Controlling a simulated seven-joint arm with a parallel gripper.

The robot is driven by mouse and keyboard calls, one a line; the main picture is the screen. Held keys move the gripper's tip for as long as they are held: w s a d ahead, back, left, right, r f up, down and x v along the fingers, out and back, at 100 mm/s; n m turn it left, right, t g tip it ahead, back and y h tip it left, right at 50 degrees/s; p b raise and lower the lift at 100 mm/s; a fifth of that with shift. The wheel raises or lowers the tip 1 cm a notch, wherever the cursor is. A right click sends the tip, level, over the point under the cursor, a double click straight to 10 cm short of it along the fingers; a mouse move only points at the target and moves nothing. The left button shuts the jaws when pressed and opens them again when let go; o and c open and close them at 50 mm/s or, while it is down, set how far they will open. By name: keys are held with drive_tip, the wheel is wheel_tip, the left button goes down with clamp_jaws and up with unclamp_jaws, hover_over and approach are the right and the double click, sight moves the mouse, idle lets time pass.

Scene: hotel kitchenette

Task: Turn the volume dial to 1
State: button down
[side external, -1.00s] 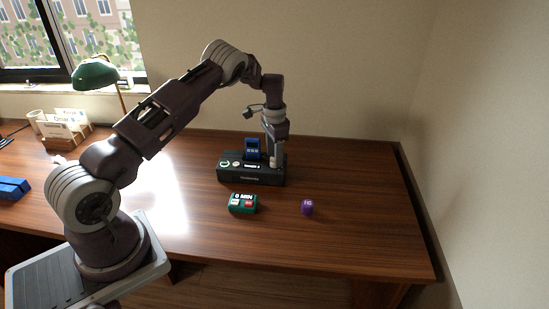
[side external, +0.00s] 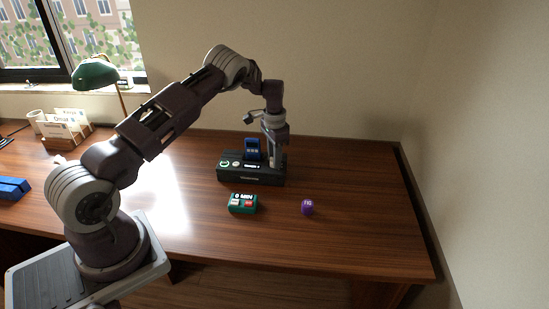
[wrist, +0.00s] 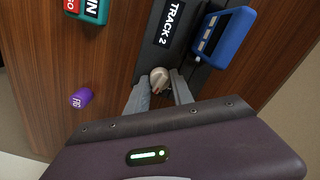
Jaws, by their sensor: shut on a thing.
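The volume dial (wrist: 159,77) is a round, pale metallic knob on the top of a black player box (side external: 235,177). My gripper (side external: 273,163) points down at the right end of the box. In the wrist view my gripper's two grey fingers (wrist: 160,92) are shut on the dial, one on each side. The dial's markings are hidden or too small to read. A display on the box reads "TRACK 2" (wrist: 170,23). In the side view the fingers cover the dial.
A green lamp (side external: 96,76) and card holders (side external: 66,125) stand at left. The desk's right side is clear.

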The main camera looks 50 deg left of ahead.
drive_tip(key=n, duration=1.3)
drive_tip(key=shift+n, duration=0.3)
idle(0.3)
drive_tip(key=c, duration=1.1)
unclamp_jaws()
wheel_tip(320, 180, up, 7)
drive_tip(key=shift+r, duration=0.1)
